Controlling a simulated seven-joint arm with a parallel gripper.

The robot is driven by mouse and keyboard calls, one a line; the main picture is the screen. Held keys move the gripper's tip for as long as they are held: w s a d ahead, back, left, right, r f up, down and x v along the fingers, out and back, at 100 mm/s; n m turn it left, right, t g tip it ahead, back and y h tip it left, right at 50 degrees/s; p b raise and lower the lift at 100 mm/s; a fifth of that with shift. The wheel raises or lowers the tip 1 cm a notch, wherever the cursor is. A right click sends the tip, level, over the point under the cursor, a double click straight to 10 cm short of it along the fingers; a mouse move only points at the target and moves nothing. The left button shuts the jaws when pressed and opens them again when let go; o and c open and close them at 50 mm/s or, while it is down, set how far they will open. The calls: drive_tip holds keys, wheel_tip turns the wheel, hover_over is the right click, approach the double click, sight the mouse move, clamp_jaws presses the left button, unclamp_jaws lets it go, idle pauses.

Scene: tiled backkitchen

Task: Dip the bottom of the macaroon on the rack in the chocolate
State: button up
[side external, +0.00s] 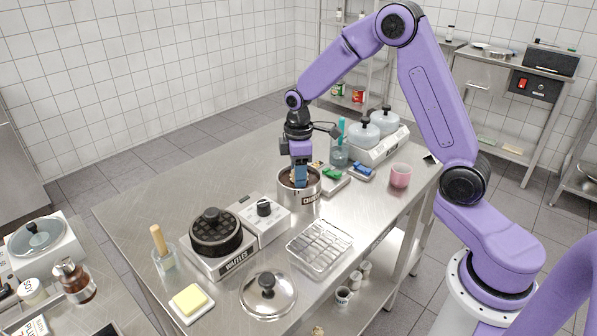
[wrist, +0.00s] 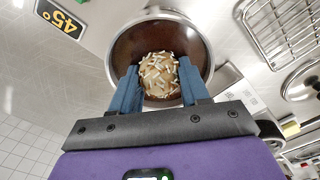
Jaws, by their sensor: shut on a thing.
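My gripper (side external: 300,176) points down into the steel chocolate pot (side external: 312,200) in the side view. In the wrist view, my gripper's blue fingers (wrist: 158,90) are shut on the macaroon (wrist: 159,74), which is tan with pale shreds on it. The macaroon is over the dark chocolate (wrist: 133,50) inside the pot, within the rim's outline. I cannot tell whether its bottom touches the chocolate. The wire rack (side external: 320,248) stands on the steel table in front of the pot, and nothing shows on it; part of it also shows in the wrist view (wrist: 285,30).
A waffle iron (side external: 215,235) stands left of the pot, with a control box (side external: 264,212) between. A glass lid (side external: 268,293) lies near the front edge by a butter dish (side external: 188,302). The table's back left is clear.

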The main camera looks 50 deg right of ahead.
idle(0.6)
drive_tip(key=shift+r, duration=3.05)
